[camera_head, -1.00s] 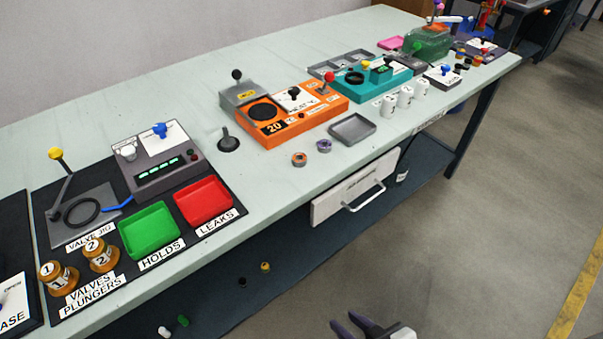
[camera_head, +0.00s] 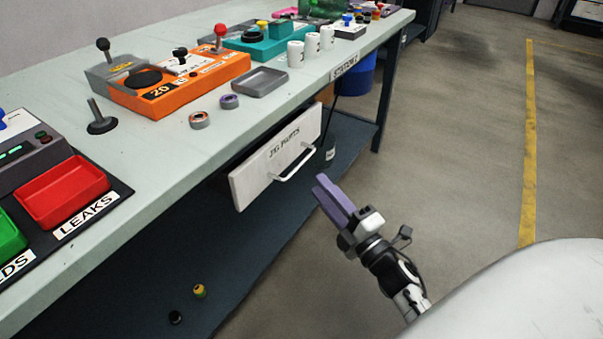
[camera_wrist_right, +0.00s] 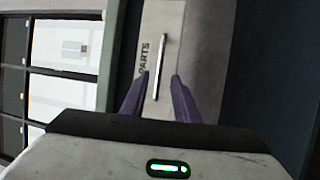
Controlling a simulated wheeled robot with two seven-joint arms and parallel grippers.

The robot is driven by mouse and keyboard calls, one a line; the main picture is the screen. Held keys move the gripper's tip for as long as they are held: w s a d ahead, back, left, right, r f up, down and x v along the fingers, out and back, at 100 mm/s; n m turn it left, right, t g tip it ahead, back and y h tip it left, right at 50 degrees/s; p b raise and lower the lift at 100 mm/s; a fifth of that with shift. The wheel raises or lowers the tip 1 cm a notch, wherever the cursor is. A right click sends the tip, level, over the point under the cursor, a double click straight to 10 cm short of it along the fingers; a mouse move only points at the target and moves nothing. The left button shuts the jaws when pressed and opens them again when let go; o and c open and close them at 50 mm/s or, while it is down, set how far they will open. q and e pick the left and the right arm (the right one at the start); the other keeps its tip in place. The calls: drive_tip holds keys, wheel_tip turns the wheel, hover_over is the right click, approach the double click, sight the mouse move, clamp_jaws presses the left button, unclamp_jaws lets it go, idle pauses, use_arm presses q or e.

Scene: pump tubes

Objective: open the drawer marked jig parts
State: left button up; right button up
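The drawer marked JIG PARTS (camera_head: 262,172) has a white front and hangs under the bench's front edge. Its light bar handle (camera_head: 297,164) stands out from the front. I see no clear gap showing it pulled out. My right gripper (camera_head: 324,189), with purple fingers, is just in front of the handle and slightly below it in the head view. In the right wrist view the fingers (camera_wrist_right: 158,94) are apart with nothing between their tips. The handle (camera_wrist_right: 158,66) lies ahead, between the two fingers in the picture, apart from them. My left gripper is out of view.
The pale bench top (camera_head: 180,150) overhangs the drawer. A dark lower shelf (camera_head: 225,255) runs beneath it, with small yellow (camera_head: 199,291) and black pieces on it. A blue bin (camera_head: 357,72) stands behind, right of the drawer. The floor to the right is open.

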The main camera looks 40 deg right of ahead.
sight(301, 163)
drive_tip(key=w, duration=0.3)
drive_tip(key=w+r+b, duration=0.1)
drive_tip(key=w, duration=0.5)
drive_tip(key=shift+r, duration=0.35)
drive_tip(key=shift+c, duration=0.3)
clamp_jaws()
